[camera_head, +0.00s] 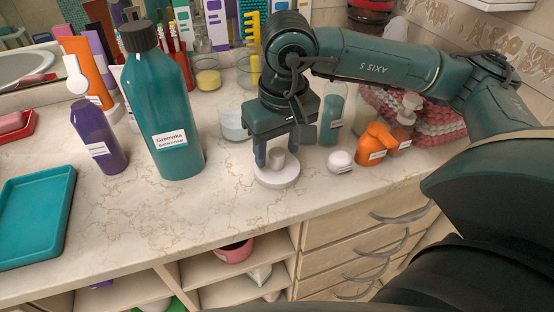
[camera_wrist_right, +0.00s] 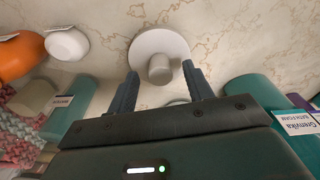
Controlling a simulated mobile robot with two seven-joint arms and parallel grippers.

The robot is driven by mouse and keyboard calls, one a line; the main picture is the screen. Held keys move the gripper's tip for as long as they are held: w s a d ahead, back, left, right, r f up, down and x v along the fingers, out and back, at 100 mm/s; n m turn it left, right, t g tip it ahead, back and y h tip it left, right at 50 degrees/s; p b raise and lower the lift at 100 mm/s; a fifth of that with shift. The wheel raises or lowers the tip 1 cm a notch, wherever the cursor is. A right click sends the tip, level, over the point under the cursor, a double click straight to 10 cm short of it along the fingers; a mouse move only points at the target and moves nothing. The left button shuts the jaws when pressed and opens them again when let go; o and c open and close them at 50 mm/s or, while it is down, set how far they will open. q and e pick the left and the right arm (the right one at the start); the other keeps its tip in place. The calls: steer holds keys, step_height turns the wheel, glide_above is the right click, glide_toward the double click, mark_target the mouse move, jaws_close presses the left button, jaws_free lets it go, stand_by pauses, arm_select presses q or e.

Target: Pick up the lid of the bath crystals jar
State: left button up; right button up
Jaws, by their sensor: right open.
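The white round lid (camera_head: 276,178) with a grey knob lies flat on the counter near its front edge. It also shows in the right wrist view (camera_wrist_right: 159,45), with its knob between the fingertips. My right gripper (camera_head: 279,150) is open and points down over the lid, one finger on each side of the knob and no clear grip on it. The fingertips show on both sides of the knob in the right wrist view (camera_wrist_right: 160,72). A clear jar with white contents (camera_head: 233,126) stands behind, left of the gripper; I cannot read a label on it. My left gripper is out of view.
A large teal bath foam bottle (camera_head: 172,115) and a purple bottle (camera_head: 97,138) stand left. A small white jar (camera_head: 341,161), an orange bottle (camera_head: 373,146) and a green bottle (camera_head: 333,112) stand close right. A teal tray (camera_head: 35,215) lies front left. Marble between is clear.

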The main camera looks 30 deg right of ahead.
steer(key=shift+f, duration=0.8)
steer(key=shift+c, duration=0.3)
steer(key=c, duration=1)
steer(key=shift+w+r, duration=0.1)
